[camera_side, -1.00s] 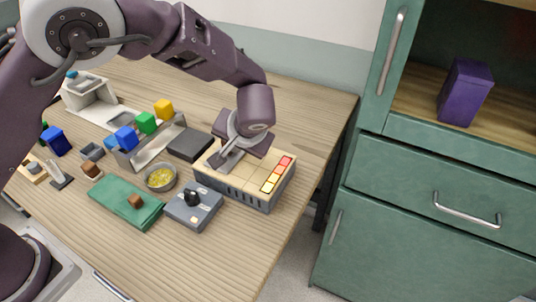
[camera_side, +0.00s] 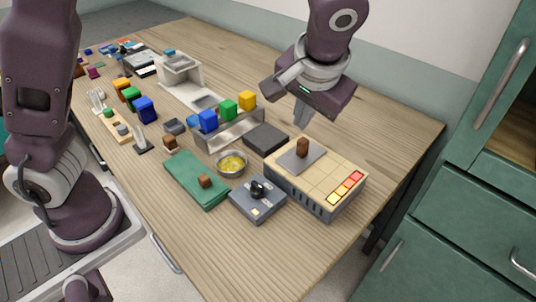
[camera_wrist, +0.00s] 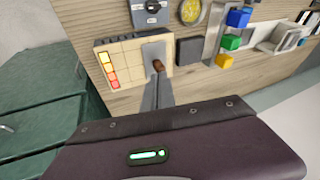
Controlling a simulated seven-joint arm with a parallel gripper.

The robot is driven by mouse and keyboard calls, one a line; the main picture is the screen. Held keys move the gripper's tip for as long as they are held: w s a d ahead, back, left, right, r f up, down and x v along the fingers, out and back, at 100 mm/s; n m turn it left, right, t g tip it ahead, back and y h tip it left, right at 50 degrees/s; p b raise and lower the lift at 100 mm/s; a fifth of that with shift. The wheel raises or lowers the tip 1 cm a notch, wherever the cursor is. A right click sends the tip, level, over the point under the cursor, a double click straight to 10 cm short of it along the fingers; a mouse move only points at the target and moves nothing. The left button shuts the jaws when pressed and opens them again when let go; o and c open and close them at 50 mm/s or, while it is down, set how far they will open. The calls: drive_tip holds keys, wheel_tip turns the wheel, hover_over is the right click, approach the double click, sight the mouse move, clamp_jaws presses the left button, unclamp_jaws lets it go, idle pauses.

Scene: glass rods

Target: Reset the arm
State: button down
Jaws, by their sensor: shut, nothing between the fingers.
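My gripper (camera_side: 301,118) is shut and empty, pointing down above the back corner of a pale gridded box (camera_side: 322,183). In the wrist view, my fingers (camera_wrist: 158,84) appear from below the box, their tips near a brown block (camera_wrist: 157,66). The brown block (camera_side: 302,148) stands on a flat grey plate (camera_side: 295,163) on the box top; it appears apart from my fingers. A strip of red, orange and yellow cells (camera_side: 346,188) lies along the box's right edge.
Coloured cubes (camera_side: 228,109) sit on a metal holder. Green cabinets (camera_side: 455,225) stand at right.

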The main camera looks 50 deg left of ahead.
drive_tip(key=s+a+r+h, duration=0.3)
drive_tip(key=s+a+r, duration=0.3)
drive_tip(key=s+a, duration=0.25)
drive_tip(key=s+a+m+t, duration=0.1)
drive_tip(key=s+a+t, duration=0.1)
drive_tip(key=s, duration=1.2)
drive_tip(key=shift+s+a+f+m+h, duration=0.3)
drive_tip(key=shift+a+h, duration=0.1)
drive_tip(key=shift+a, duration=0.1)
drive_tip(key=shift+w, duration=0.1)
